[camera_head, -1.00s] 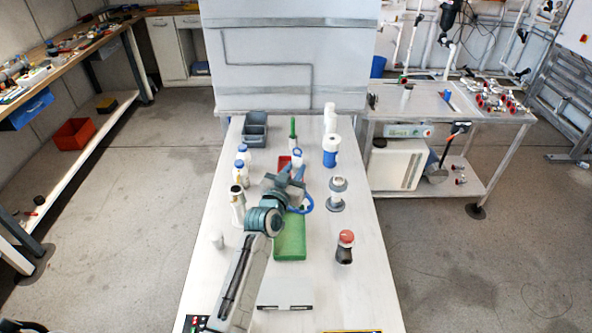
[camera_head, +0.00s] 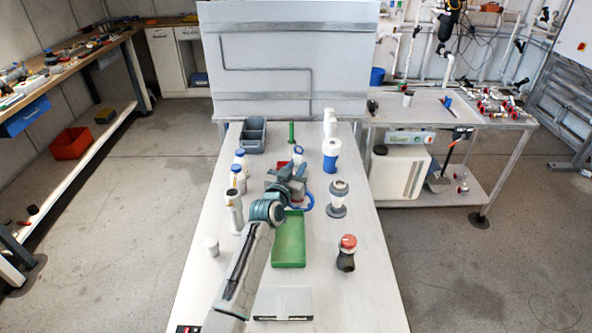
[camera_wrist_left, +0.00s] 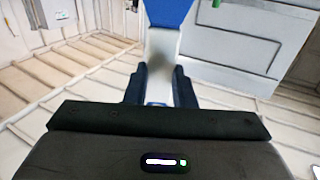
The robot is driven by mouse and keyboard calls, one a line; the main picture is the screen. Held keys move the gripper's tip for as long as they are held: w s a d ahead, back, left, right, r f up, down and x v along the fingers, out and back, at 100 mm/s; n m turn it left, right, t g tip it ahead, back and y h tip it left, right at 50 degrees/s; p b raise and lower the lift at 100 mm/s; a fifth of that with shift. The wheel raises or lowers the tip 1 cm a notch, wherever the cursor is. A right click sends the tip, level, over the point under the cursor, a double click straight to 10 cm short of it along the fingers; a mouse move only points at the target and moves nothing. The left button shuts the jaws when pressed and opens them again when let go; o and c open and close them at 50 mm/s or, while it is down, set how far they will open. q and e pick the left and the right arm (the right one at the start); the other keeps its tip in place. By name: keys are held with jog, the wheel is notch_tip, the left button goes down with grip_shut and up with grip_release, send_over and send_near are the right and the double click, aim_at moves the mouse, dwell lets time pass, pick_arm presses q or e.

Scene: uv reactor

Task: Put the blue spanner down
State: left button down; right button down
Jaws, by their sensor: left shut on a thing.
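My left gripper (camera_head: 292,172) is over the middle of the table, beyond the green tray, and shut on the blue spanner. In the left wrist view a blue part (camera_wrist_left: 167,12) of the held thing shows at the top edge, with a pale stretch below it between the dark blue fingers (camera_wrist_left: 160,85). A blue ring (camera_head: 307,203) shows just right of the gripper in the head view; I cannot tell whether it is part of the spanner. The gripper hides much of what is beneath it. My right gripper is not in view.
The green tray (camera_head: 289,240) lies nearer, looking empty. White bottles (camera_head: 237,178) stand left, a grey fitting (camera_head: 338,200) and a red-capped bottle (camera_head: 347,252) right. A blue-and-white bottle (camera_head: 331,157) and a grey bin (camera_head: 252,136) stand farther back. The table's front right is bare.

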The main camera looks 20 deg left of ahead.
pick_arm(q)
jog(key=shift+s+f+b, duration=0.1)
jog(key=shift+f+b, duration=0.1)
jog(key=shift+b, duration=0.1)
jog(key=c, duration=1.2)
grip_release()
jog(key=shift+r, duration=0.15)
